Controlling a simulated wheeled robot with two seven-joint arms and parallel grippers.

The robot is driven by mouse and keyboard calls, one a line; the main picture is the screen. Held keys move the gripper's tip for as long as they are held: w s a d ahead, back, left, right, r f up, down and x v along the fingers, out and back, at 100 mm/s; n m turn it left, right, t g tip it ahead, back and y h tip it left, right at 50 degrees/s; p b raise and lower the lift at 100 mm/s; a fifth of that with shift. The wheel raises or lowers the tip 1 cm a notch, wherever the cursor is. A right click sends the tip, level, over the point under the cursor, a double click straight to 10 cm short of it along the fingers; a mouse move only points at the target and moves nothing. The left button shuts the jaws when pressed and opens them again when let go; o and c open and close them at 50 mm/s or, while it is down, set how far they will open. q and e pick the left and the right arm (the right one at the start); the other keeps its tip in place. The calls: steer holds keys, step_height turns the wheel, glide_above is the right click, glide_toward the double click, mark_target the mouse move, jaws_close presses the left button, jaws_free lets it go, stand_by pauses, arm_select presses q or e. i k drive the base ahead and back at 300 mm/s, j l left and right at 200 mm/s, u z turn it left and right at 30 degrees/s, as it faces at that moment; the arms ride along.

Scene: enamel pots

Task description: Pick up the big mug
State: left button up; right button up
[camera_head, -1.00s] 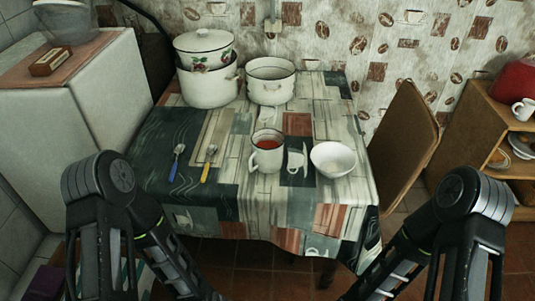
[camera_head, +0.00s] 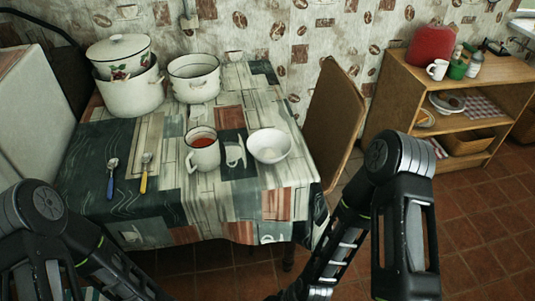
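A big white enamel mug (camera_head: 204,155) with a dark rim and red-brown liquid inside stands upright on the table (camera_head: 215,205). Its handle points to the left. A white bowl (camera_head: 269,148) stands to its right, slightly apart. Both of my arms show in the lower part of the head view, left and right of the table's front. Neither arm touches the mug. The fingers of both grippers are out of the picture.
White pots (camera_head: 130,88) and an open white pot (camera_head: 194,80) stand at the table's back. A blue-handled spoon (camera_head: 111,178) and a yellow-handled one (camera_head: 145,172) lie left of the mug. A shelf (camera_head: 450,95) holds a smaller white mug (camera_head: 437,69).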

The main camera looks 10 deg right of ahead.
mark_target(202, 143)
steer(key=l, duration=1.6)
steer(key=k+z, duration=0.05)
steer(key=k, duration=0.05)
